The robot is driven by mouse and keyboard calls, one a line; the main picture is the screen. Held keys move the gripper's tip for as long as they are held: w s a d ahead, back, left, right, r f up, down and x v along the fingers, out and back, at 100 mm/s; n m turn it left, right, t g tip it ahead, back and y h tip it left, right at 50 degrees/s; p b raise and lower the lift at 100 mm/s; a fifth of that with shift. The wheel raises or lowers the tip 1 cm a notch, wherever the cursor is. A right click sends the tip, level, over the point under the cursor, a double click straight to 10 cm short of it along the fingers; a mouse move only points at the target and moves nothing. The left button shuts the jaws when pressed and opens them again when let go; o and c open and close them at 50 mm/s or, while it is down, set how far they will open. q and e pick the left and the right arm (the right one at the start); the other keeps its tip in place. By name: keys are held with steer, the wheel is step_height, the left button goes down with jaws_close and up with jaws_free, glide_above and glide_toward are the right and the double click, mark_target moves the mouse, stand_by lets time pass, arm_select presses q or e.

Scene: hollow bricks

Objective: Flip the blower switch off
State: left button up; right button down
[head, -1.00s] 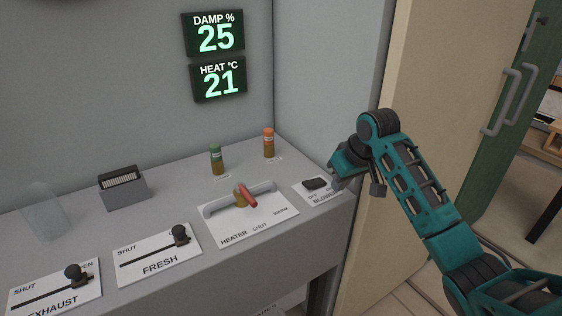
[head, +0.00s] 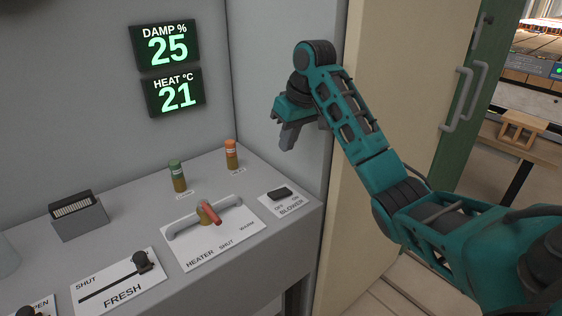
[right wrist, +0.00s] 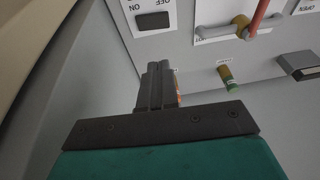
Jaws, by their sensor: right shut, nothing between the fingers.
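The blower switch (head: 280,194) is a black rocker on a white plate marked OFF, ON and BLOWER, at the right end of the grey console. I cannot tell which side of it is pressed down. The switch also shows at the top of the right wrist view (right wrist: 153,20). My right gripper (head: 289,136) is shut and empty. It hangs in the air above the switch, apart from it, with its fingers together (right wrist: 156,82) in the right wrist view. My left gripper is not in view.
Left of the switch are the heater lever (head: 209,214), the fresh slider (head: 141,262), a green-topped vial (head: 178,176) and an orange-topped vial (head: 231,155). A grey side wall (head: 285,60) rises behind my gripper. Displays (head: 171,69) read damp 25 and heat 21.

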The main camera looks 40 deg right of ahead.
glide_above(273, 192)
steer(key=s, duration=0.1)
steer(key=f, duration=1.1)
steer(key=shift+d, duration=0.35)
steer(key=shift+a+f, duration=0.1)
steer(key=shift+f, duration=0.75)
